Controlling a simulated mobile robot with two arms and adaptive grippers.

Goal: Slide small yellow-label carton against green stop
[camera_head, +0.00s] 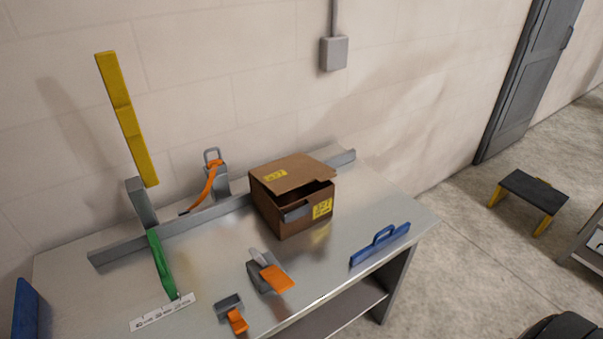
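A brown carton (270,212) with yellow labels on its top and front stands on the metal table, right of the middle. Its top looks partly open, with a raised flap and a dark gap at the front. A green bar (161,263), which looks like the stop, lies at the left, running forward from the grey rail. A wide stretch of table separates the carton from it. Neither of my grippers is in view.
A grey rail (120,249) runs along the table's (215,270) back, with a yellow upright (127,120) near it. Orange-and-grey dispensers (268,272) (232,312) stand in front. A blue handled piece (380,244) lies at the right edge. A low black stool (535,190) stands on the floor.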

